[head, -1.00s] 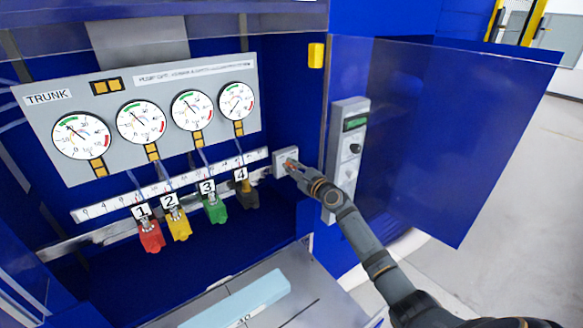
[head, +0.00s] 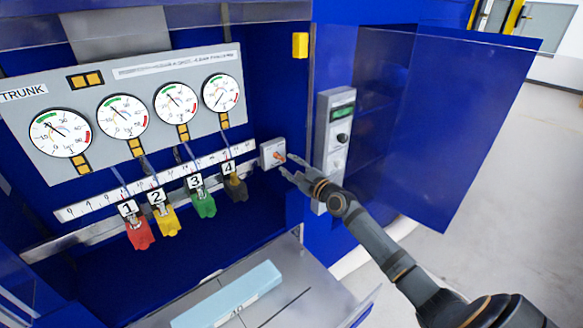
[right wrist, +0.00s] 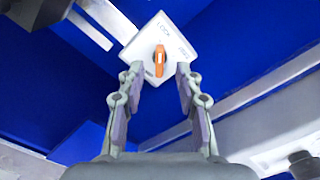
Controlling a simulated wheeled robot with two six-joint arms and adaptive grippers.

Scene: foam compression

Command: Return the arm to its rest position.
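My right gripper (head: 290,167) is in front of a small grey switch box (head: 267,148) on the right inner wall of the blue cabinet. The box carries an orange knob (head: 279,157). In the right wrist view, my right gripper (right wrist: 160,82) has its two fingers spread apart with nothing between them. The orange knob (right wrist: 159,60) on the white switch plate (right wrist: 146,42) shows beyond the fingertips, apart from them. My left gripper is not in view.
Gauges sit on a grey panel (head: 150,65) above numbered coloured connectors (head: 138,232). A light-blue foam block (head: 228,298) lies on the grey shelf below. A grey control box (head: 335,135) and the open blue door (head: 425,120) stand close to my right arm. Floor is free at right.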

